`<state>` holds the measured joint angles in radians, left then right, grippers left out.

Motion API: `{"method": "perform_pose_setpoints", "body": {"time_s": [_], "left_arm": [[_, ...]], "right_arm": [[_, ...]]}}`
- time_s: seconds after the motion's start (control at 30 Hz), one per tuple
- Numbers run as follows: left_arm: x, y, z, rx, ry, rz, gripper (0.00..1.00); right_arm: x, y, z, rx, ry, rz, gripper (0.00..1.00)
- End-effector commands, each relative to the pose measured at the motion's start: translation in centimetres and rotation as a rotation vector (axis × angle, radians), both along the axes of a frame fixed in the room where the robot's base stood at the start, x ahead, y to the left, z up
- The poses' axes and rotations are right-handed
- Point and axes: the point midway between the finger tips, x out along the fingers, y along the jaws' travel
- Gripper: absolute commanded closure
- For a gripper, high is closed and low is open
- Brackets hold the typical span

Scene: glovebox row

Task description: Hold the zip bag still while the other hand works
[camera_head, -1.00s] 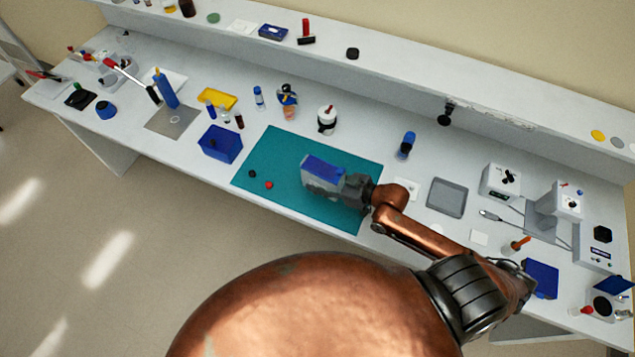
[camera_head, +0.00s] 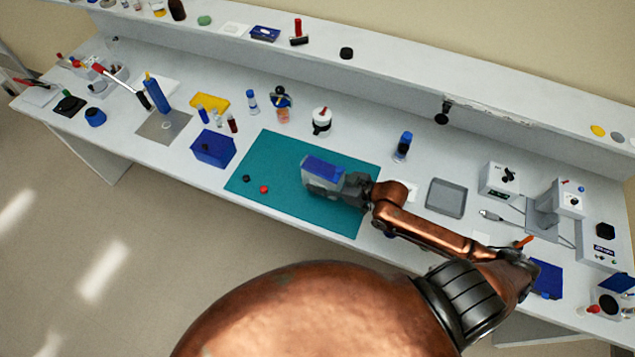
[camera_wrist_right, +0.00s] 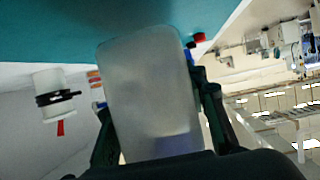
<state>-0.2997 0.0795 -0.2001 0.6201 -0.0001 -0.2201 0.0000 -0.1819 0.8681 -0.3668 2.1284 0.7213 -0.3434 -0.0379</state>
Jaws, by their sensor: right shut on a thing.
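The zip bag (camera_head: 324,168) is a pale, cloudy pouch with a blue band, over the right part of the teal mat (camera_head: 285,207). My right gripper (camera_head: 322,184) is shut on it. In the right wrist view the bag (camera_wrist_right: 153,85) stands as a frosted grey panel between the dark fingers, hiding part of the scene behind. Whether its lower edge touches the mat cannot be told. My left gripper is not in view.
A black cap (camera_head: 246,178) and a red cap (camera_head: 264,189) lie on the mat's left part. A blue bin (camera_head: 213,149) stands left of the mat, a white bottle (camera_head: 321,121) behind it. A grey tray (camera_head: 446,198) lies to the right. The mat's front is clear.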

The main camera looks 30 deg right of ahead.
Motion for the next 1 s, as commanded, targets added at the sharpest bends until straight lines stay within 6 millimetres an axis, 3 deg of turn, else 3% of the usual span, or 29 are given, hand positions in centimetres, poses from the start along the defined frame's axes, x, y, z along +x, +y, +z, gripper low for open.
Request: {"method": "perform_pose_setpoints", "body": {"time_s": [1.0], "left_arm": [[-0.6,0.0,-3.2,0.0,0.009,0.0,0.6]], "right_arm": [[2.1,-2.4,-3.0,0.0,0.0,-0.001,0.88]]}}
